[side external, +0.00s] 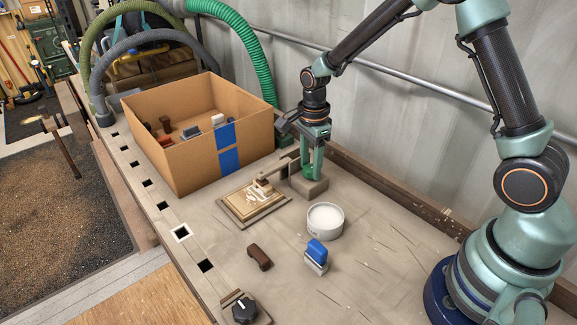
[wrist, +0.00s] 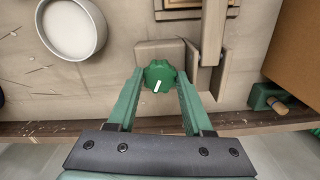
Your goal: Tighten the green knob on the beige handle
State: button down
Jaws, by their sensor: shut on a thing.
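My gripper (side external: 312,168) points down at a beige block near the wall. In the wrist view my gripper (wrist: 160,82) has its two green fingers on either side of the green knob (wrist: 158,73), shut on it. The knob is round and lobed, with a white mark pointing toward my wrist. In the side view my fingers mostly hide the knob. The beige handle (wrist: 213,32) is a long bar beside the knob in the wrist view. In the side view the beige handle (side external: 277,169) reaches left over a framed wooden board (side external: 238,204).
A white round tub (side external: 325,221) stands close in front. A blue-handled stamp (side external: 317,255), a brown handle (side external: 259,257) and a black dial (side external: 244,310) lie nearer the camera. An open cardboard box (side external: 187,165) holds several items behind. The right bench area is clear.

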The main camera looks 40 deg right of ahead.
jog(key=shift+r, duration=0.1)
jog(key=shift+c, duration=1.5)
grip_release()
jog(key=shift+w, duration=0.1)
